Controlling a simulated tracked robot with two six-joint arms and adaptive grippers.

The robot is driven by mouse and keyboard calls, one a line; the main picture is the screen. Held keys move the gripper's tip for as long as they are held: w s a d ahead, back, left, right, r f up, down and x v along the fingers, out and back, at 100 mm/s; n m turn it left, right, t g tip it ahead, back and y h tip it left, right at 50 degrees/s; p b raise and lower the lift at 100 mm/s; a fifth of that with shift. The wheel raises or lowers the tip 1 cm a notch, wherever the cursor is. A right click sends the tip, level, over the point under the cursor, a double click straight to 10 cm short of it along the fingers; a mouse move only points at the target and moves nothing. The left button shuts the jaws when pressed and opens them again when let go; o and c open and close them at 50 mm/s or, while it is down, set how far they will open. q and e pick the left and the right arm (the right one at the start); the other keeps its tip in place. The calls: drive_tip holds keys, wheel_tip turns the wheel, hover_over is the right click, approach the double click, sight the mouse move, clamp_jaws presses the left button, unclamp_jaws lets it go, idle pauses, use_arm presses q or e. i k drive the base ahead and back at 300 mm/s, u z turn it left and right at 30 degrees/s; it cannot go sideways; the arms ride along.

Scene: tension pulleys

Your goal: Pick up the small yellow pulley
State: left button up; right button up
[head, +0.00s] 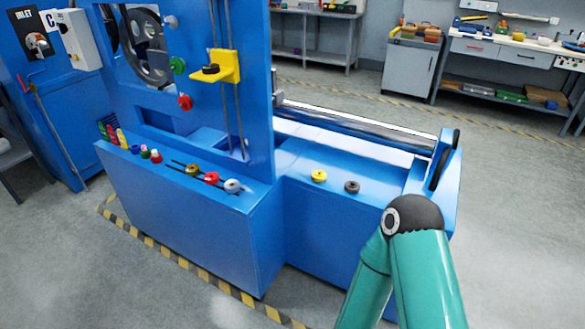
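A small yellow pulley (319,176) lies on the flat blue top of the machine's low right section (303,160). A dark pulley (352,187) lies a little to its right, apart from it. My teal right arm (420,275) rises from the bottom right, with a dark rounded joint at its top. The joint shows to the right of and below both pulleys in the picture. Neither of my grippers shows, so what they hold cannot be seen.
A yellow bracket (227,67) juts from the tall panel. A long roller (355,125) runs behind the yellow pulley. Workbenches stand far back.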

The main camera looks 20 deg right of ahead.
sight(318, 174)
drive_tip(key=u, duration=0.2)
drive_tip(key=i, duration=1.4)
drive_tip(key=z, duration=0.5)
